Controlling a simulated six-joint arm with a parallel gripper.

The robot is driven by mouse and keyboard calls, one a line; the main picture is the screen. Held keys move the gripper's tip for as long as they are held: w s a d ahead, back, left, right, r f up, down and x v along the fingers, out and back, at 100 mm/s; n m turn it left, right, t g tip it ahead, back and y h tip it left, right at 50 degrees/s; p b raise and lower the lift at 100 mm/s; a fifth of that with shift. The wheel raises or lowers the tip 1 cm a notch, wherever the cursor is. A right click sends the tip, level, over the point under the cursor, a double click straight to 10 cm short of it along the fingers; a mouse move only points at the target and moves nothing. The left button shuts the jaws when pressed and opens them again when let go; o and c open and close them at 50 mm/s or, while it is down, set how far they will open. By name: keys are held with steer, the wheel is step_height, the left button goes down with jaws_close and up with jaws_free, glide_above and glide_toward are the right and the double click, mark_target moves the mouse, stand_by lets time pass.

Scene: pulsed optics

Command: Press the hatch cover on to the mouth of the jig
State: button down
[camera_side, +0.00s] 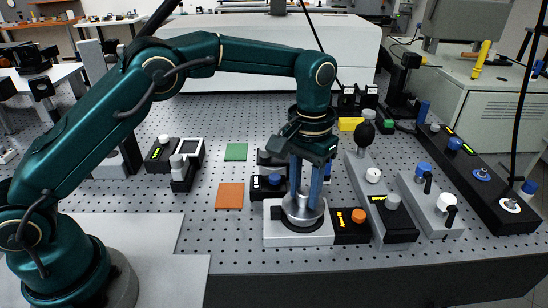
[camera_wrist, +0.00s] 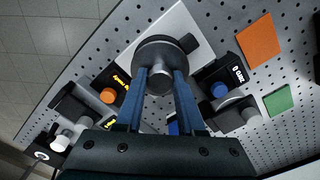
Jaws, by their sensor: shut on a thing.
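The hatch cover (camera_side: 302,214) is a round grey metal disc with a central knob. It also shows in the wrist view (camera_wrist: 151,49), with the knob (camera_wrist: 160,84) towards the camera. My gripper (camera_side: 304,194) has blue fingers shut on the knob, as the wrist view also shows (camera_wrist: 160,76). The jig (camera_side: 290,239) is a white block under the cover, and its pale top shows in the wrist view (camera_wrist: 184,22). The cover looks level and lies over the jig's mouth, which it hides. I cannot tell whether it is fully seated or slightly raised.
A black box with an orange knob (camera_side: 358,216) stands close right of the jig. A black box with a blue knob (camera_side: 274,180) is behind it. An orange square (camera_side: 230,196) and a green square (camera_side: 236,152) lie flat at left. The perforated board is clear at front left.

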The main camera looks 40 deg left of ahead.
steer(key=shift+f, duration=1.05)
steer(key=shift+c, duration=2.2)
jaws_free()
steer(key=shift+f, duration=0.1)
steer(key=shift+r, duration=4.6)
